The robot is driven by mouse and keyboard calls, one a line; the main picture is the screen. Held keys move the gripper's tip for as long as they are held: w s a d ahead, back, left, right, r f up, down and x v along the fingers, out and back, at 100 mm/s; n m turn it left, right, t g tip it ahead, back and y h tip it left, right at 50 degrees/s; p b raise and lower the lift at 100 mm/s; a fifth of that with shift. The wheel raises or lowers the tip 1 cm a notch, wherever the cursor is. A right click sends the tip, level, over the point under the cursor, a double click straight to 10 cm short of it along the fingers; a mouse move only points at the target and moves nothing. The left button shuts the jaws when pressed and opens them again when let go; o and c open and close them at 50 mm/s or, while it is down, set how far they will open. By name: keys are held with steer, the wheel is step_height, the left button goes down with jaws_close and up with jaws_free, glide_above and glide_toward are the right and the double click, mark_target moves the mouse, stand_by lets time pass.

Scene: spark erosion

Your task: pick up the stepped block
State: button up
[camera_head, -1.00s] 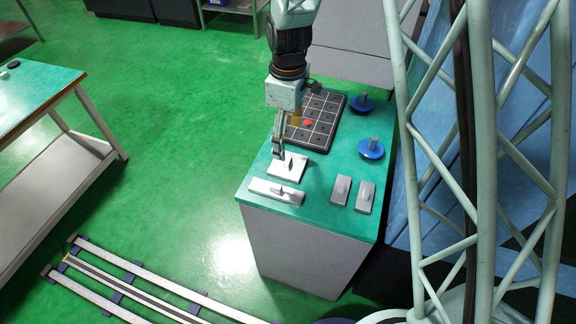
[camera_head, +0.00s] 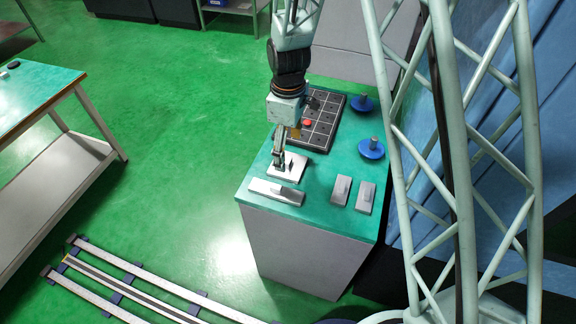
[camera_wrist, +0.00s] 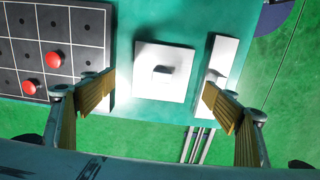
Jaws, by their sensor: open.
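A pale square block with a smaller raised step on top (camera_head: 292,168) lies on the green bench top. In the wrist view this stepped block (camera_wrist: 163,88) is in the middle, with its small upper step facing the camera. My gripper (camera_head: 281,164) is above it, fingers pointing down and partly covering it in the head view. In the wrist view my gripper (camera_wrist: 160,100) is open, one yellow-padded finger on each side of the block. Gaps show between the block and both fingers. The exact height above the block is hard to tell.
A long pale block (camera_head: 276,192) lies close beside, near the right finger in the wrist view. Two small grey stepped pieces (camera_head: 340,189) (camera_head: 365,197) lie to the right. A dark gridded tray (camera_head: 322,130) with red knobs and blue round pieces (camera_head: 371,149) are farther back.

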mark_target(288, 160)
steer(key=shift+f, duration=0.1)
steer(key=shift+s+f, duration=0.15)
steer(key=shift+f, duration=2.35)
steer(key=shift+c, duration=0.7)
